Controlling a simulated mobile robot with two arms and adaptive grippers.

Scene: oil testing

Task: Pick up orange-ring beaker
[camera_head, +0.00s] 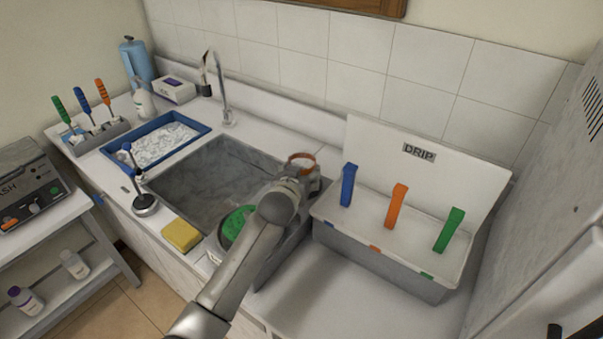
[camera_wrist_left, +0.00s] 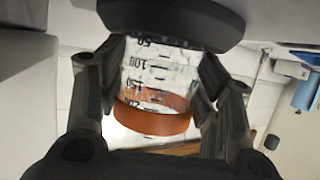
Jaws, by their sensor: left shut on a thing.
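The orange-ring beaker (camera_head: 301,160) is clear, with an orange band at its rim. In the head view it is over the back right corner of the sink, partly hidden by my left gripper (camera_head: 303,180). The left wrist view shows the beaker (camera_wrist_left: 153,88) close up, with black volume marks and the orange ring. The fingers of my left gripper (camera_wrist_left: 155,78) are closed on both sides of its wall. My right gripper is not in view.
The grey sink (camera_head: 190,185) lies under my left arm. A green-topped round item (camera_head: 237,222) and yellow sponge (camera_head: 181,235) are at its front. The DRIP rack (camera_head: 385,265) with blue, orange and green pegs stands right. A blue tray (camera_head: 203,127) is left.

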